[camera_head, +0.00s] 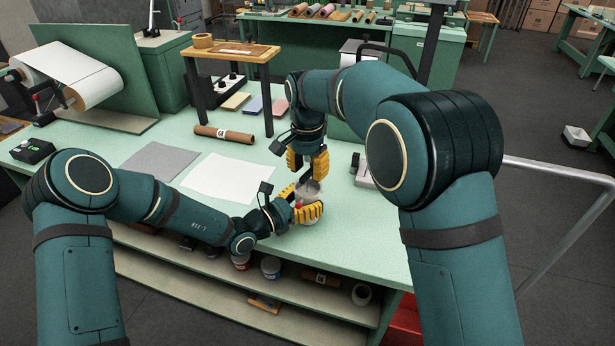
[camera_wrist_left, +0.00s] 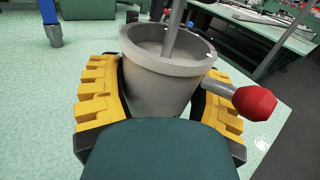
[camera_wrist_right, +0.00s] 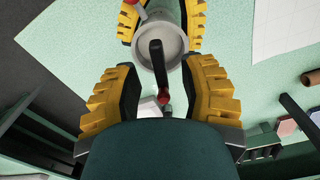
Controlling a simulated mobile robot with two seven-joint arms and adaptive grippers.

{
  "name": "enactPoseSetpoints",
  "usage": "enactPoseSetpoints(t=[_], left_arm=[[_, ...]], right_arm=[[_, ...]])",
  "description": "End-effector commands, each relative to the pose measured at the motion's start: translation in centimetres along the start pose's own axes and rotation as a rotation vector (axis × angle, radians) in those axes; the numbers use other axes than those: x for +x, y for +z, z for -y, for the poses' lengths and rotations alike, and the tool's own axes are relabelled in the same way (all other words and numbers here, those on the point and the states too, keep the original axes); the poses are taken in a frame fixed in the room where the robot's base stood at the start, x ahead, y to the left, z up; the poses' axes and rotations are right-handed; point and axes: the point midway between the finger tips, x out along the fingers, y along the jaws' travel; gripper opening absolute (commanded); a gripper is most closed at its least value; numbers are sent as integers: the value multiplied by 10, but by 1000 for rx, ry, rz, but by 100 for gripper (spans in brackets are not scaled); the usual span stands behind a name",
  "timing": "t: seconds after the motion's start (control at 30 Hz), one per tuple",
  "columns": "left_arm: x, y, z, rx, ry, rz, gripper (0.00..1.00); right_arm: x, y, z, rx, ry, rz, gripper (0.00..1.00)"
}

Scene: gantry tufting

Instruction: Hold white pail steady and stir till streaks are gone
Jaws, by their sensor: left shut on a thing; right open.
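The whitish-grey pail (camera_wrist_left: 160,82) stands upright on the green bench, its contents pale; I cannot make out streaks. It also shows in the head view (camera_head: 308,188). A grey rod (camera_wrist_left: 174,28) rises from inside it. A red knob (camera_wrist_left: 254,103) on a grey stem juts from beside the pail. My left gripper (camera_head: 296,206) is shut around the pail's sides. My right gripper (camera_head: 307,163) is above the pail, pointing down, open. In the right wrist view its fingers are either side of a dark stirrer handle (camera_wrist_right: 157,62), apparently not touching it.
A white sheet (camera_head: 230,177) and a grey sheet (camera_head: 160,160) lie flat left of the pail. A brown roll (camera_head: 224,134) and a small wooden-topped stand (camera_head: 232,52) are behind them. A grey box (camera_head: 364,172) is close on the pail's right.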

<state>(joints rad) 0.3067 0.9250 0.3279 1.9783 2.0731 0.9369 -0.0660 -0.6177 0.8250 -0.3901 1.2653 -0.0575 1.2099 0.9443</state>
Motion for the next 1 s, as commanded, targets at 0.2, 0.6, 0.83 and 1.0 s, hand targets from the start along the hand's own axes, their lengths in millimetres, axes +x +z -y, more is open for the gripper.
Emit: enactPoseSetpoints(t=[0.2, 0.6, 0.83, 1.0], left_arm=[[0, -1, 0, -1, 0, -1, 24], [0, 0, 0, -1, -1, 0, 24], [0, 0, 0, 0, -1, 1, 24], [0, 0, 0, 0, -1, 1, 24]], right_arm=[[-47, 0, 1, 0, -5, -3, 41], [-88, 0, 0, -1, -2, -1, 41], [-89, 1, 0, -1, -1, 0, 41], [-89, 0, 0, -1, -1, 0, 41]])
